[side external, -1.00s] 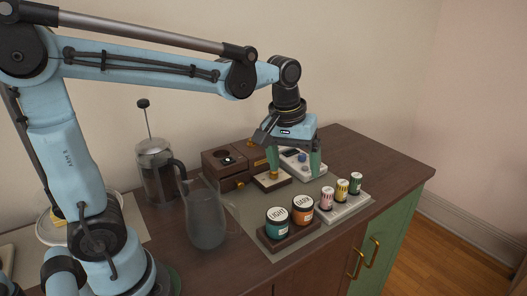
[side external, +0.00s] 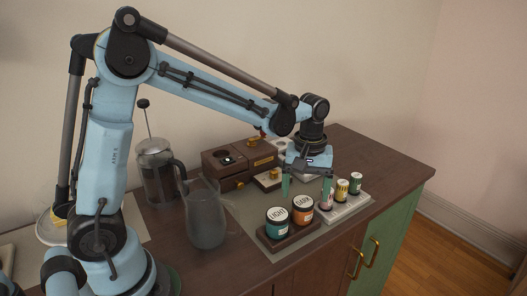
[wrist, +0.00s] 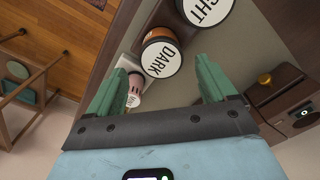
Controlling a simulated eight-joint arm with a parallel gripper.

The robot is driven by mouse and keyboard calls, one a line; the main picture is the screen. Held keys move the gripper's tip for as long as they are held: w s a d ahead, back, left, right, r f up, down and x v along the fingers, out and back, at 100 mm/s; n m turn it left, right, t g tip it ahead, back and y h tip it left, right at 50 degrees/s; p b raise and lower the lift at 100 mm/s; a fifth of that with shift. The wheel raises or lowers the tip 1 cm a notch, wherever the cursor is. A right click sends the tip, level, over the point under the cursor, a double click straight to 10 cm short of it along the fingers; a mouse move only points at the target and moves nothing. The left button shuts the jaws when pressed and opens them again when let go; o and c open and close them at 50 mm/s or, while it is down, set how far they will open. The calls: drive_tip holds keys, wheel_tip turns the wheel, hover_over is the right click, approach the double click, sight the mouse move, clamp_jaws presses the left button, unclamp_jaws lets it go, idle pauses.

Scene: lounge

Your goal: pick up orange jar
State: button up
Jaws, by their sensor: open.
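The orange jar (side external: 302,211), with a white lid reading DARK, stands upright in a dark wooden holder beside the teal jar (side external: 277,223), whose lid reads LIGHT. My gripper (side external: 306,192) is open and empty, just above and behind the orange jar. In the wrist view the orange jar (wrist: 160,54) lies ahead, between and beyond the spread green fingertips (wrist: 162,78). The teal jar's white lid (wrist: 207,8) is cut off by the top edge there. I see no contact between the fingers and the orange jar.
Small striped jars (side external: 341,189) stand on a pale tray right of the orange jar, close to one finger. A glass pitcher (side external: 205,218) and a French press (side external: 156,172) stand left. A wooden grinder box (side external: 238,163) is behind. The counter's right end is clear.

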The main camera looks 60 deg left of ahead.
sight(303, 201)
drive_tip(key=shift+s+d+f, duration=0.1)
drive_tip(key=shift+s+f, duration=0.05)
drive_tip(key=shift+f, duration=1.2)
drive_tip(key=shift+s+f, duration=0.15)
drive_tip(key=shift+f, duration=1.2)
drive_tip(key=c, duration=1.2)
